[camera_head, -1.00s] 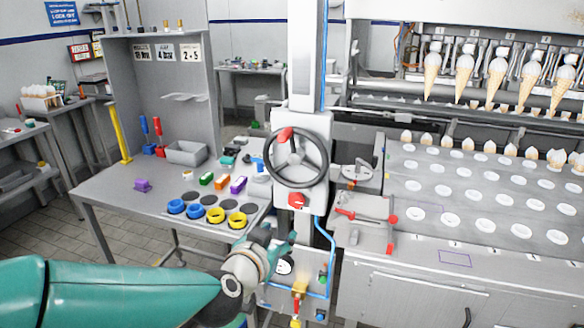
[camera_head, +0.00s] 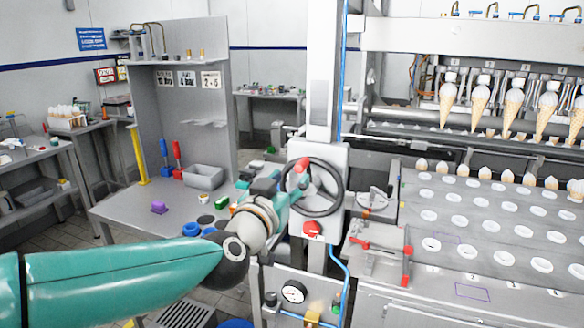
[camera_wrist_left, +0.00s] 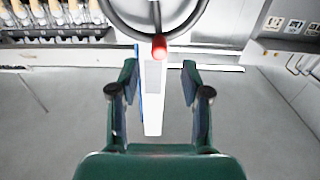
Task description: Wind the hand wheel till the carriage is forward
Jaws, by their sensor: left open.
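The hand wheel (camera_head: 341,190) has a dark round rim and stands on a white housing on the column. Its red handle (camera_head: 302,165) is at the upper left of the rim in the head view. My left gripper (camera_head: 288,184) is at the wheel's left side, partly overlapping it. In the left wrist view my left gripper (camera_wrist_left: 159,72) is open, with the red handle (camera_wrist_left: 159,46) in line with the gap, just beyond the fingertips. Nothing is held. Which part is the carriage I cannot tell. My right gripper is not in view.
A red knob (camera_head: 312,229) sits below the wheel, with a gauge (camera_head: 293,291) lower down. A flat with red handles (camera_head: 406,262) and the holed plate (camera_head: 480,215) are to the right. Cones (camera_head: 480,103) hang above it. A bench (camera_head: 125,207) is at left.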

